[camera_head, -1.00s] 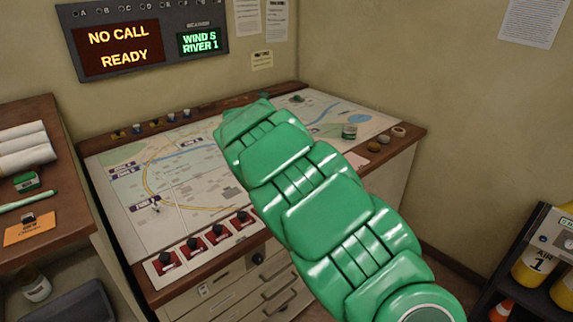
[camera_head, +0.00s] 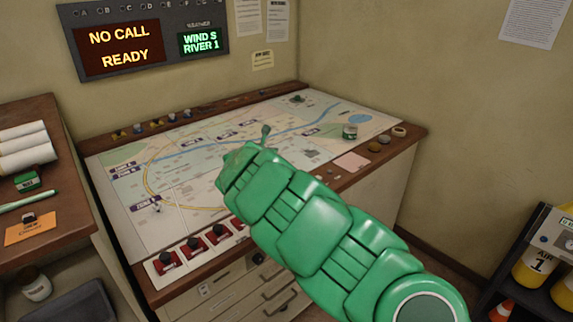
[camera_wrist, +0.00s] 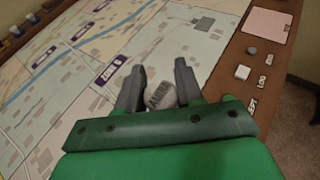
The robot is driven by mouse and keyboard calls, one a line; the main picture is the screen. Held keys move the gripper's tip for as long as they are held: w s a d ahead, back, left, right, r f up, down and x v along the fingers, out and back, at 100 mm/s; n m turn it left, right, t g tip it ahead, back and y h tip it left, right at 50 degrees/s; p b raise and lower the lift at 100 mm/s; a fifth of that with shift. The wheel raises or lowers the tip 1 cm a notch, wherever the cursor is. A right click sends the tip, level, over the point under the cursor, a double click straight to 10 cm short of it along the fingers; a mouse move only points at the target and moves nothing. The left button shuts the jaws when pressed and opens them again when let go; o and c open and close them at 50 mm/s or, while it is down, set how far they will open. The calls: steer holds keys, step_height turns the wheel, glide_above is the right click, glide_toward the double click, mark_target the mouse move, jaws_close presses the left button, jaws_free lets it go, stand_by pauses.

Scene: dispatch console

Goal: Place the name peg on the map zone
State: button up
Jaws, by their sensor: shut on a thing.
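My gripper (camera_wrist: 160,90) is low over the map near its front wooden edge. In the wrist view its two dark fingers are shut on a grey name peg (camera_wrist: 160,96) with dark lettering on its face. The fingers hide the peg's sides, and I cannot tell whether it touches the map. The map (camera_head: 130,225) has purple zone labels; one label (camera_wrist: 108,72) lies ahead and left of the peg, another (camera_wrist: 140,30) farther off. In the head view my green arm hides the peg, and one fingertip (camera_head: 265,132) shows.
A small white figure (camera_head: 156,207) stands on the map's left part. Red switches (camera_head: 193,246) line the front edge. A grey piece (camera_wrist: 251,50), a white piece (camera_wrist: 242,72) and pink paper (camera_wrist: 268,22) lie along the wooden edge.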

steer(key=shift+w+a+f, duration=0.7)
steer(key=shift+w+f, duration=0.85)
steer(key=shift+w, duration=0.55)
steer(key=shift+w+a+f, duration=0.65)
steer(key=shift+w+f, duration=0.9)
steer(key=shift+w, duration=0.5)
steer(key=shift+w+a+f, duration=0.7)
steer(key=shift+w+f, duration=0.85)
steer(key=shift+w, duration=0.55)
steer(key=shift+w+f, duration=0.2)
steer(key=shift+f, duration=0.1)
steer(key=shift+w+f, duration=0.3)
steer(key=shift+f, duration=1.45)
steer(key=shift+f, duration=0.15)
